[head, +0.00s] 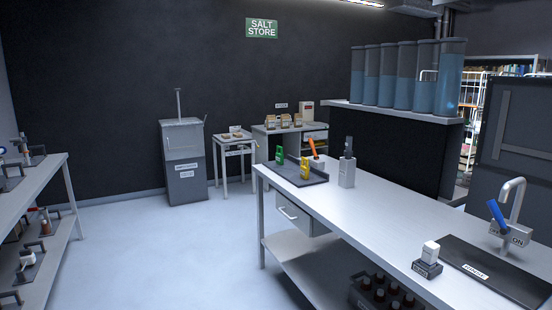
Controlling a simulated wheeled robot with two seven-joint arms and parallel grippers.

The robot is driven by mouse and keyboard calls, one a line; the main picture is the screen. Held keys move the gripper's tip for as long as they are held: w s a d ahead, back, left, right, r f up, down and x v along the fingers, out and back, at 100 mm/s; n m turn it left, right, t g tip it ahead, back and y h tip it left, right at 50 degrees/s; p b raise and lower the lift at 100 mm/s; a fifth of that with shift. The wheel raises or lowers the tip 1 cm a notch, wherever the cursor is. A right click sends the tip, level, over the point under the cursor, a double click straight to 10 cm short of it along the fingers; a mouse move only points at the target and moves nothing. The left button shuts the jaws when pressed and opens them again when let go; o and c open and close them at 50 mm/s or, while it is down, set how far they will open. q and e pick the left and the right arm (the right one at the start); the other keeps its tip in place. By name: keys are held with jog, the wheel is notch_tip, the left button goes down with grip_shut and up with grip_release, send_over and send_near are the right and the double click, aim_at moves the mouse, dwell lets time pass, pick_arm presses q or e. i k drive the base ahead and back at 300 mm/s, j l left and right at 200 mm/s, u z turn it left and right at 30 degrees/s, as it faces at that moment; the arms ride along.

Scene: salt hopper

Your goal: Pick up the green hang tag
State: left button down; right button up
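A green hang tag (279,154) stands upright at the far left end of the long workbench (370,208), at the back edge of a dark tray (312,181). A similar yellow tag (304,168) stands nearer, to its right on the same tray. At this distance I cannot tell what holds the tags up. Neither of my grippers shows in the head view.
An orange-handled item (313,149) and a grey block holder (347,170) stand right of the tray. A faucet (513,205) and dark mat (500,272) are at the near right. Open floor (170,250) lies left of the bench; a shelf (52,165) lines the left.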

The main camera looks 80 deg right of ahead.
aim_at(279, 156)
jog(key=i, duration=0.4)
jog(key=z, duration=2.85)
